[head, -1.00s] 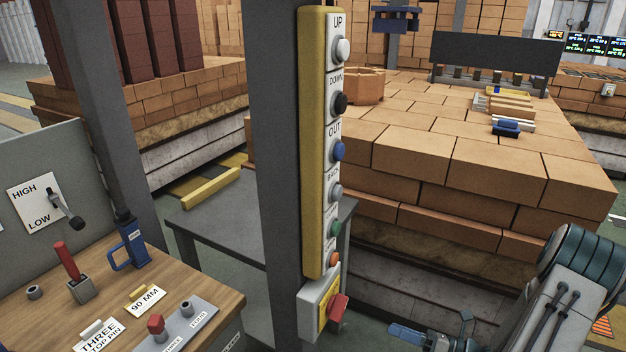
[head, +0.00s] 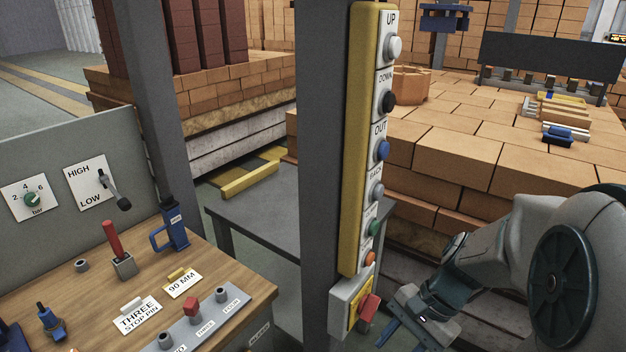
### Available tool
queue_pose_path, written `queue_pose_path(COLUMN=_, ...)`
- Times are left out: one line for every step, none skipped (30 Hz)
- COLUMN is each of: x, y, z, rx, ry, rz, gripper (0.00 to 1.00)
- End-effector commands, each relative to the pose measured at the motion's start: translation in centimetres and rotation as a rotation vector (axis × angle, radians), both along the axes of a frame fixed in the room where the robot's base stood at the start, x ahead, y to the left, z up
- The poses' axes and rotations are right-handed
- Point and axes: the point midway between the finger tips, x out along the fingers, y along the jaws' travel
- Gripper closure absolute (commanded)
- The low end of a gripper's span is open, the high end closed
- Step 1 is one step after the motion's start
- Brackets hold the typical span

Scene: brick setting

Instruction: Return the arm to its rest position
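My arm comes in at the lower right of the head view, its elbow bent and its grey links reaching down and to the left. My gripper (head: 392,337) is at the bottom edge, just right of the red switch (head: 367,310) under the button panel (head: 352,150). It appears apart from the switch, though the gap is hard to judge. The fingers are partly cut off by the frame edge, so I cannot see whether they are open or shut, or whether anything is between them.
A grey post (head: 322,200) carries the yellow button panel close to my gripper. A wooden control bench (head: 225,290) with a red-handled lever (head: 113,240) stands at the left. A grey table (head: 270,215) is behind the post. Stacked bricks (head: 450,150) fill the right background behind my arm.

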Motion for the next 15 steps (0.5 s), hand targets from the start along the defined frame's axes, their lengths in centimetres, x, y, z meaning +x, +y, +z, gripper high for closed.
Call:
queue_pose_path(x=-0.5, y=0.2, z=0.8, rx=-0.052, ry=-0.065, rz=0.085, gripper=0.62)
queue_pose_path(x=-0.7, y=0.3, z=1.2, rx=-0.081, ry=-0.1, rz=0.134, gripper=0.62)
queue_pose_path(x=-1.0, y=0.3, z=1.7, rx=-0.121, ry=-0.147, rz=0.199, gripper=0.62)
queue_pose_path(x=-1.2, y=0.3, z=2.1, rx=-0.15, ry=-0.182, rz=0.248, gripper=0.62)
queue_pose_path(x=-1.4, y=0.3, z=2.5, rx=-0.179, ry=-0.216, rz=0.297, gripper=0.62)
queue_pose_path(x=-1.7, y=0.3, z=3.1, rx=-0.217, ry=-0.264, rz=0.362, gripper=0.62)
queue_pose_path(x=-1.8, y=0.3, z=3.5, rx=-0.246, ry=-0.299, rz=0.41, gripper=0.62)
queue_pose_path(x=-2.0, y=0.2, z=3.9, rx=-0.275, ry=-0.334, rz=0.455, gripper=0.62)
queue_pose_path(x=-2.2, y=0.2, z=4.5, rx=-0.309, ry=-0.378, rz=0.515, gripper=0.62)
queue_pose_path(x=-2.3, y=0.2, z=4.9, rx=-0.335, ry=-0.408, rz=0.555, gripper=0.62)
queue_pose_path(x=-2.4, y=0.1, z=5.2, rx=-0.357, ry=-0.439, rz=0.594, gripper=0.62)
queue_pose_path(x=-2.5, y=0.1, z=5.7, rx=-0.386, ry=-0.474, rz=0.64, gripper=0.62)
queue_pose_path(x=-2.6, y=0.1, z=6.0, rx=-0.406, ry=-0.497, rz=0.672, gripper=0.62)
queue_pose_path(x=-2.6, y=0.1, z=6.3, rx=-0.423, ry=-0.52, rz=0.699, gripper=0.62)
queue_pose_path(x=-2.7, y=0.0, z=6.6, rx=-0.443, ry=-0.543, rz=0.731, gripper=0.62)
